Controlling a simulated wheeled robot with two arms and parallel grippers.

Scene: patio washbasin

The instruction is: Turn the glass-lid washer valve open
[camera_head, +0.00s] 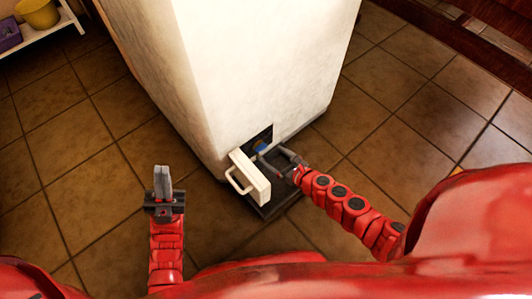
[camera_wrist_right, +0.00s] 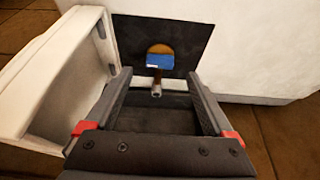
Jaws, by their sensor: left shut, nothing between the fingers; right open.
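The valve has a blue part (camera_head: 262,147) and sits in a dark square recess low in the white block (camera_head: 240,70). In the right wrist view its blue part (camera_wrist_right: 160,61) has an orange-brown round piece above it and a short grey spout below. My right gripper (camera_head: 272,154) is open in front of the recess. In its wrist view its fingers (camera_wrist_right: 158,77) point at the valve, one on either side, with no clear contact. My left gripper (camera_head: 162,178) is shut and empty, away to the left of the block. No glass lid can be made out.
A white hatch door with a handle (camera_head: 248,178) stands open just left of my right gripper; it also shows in the wrist view (camera_wrist_right: 62,88). A low shelf (camera_head: 45,30) with a yellow pot (camera_head: 38,13) stands at the far left.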

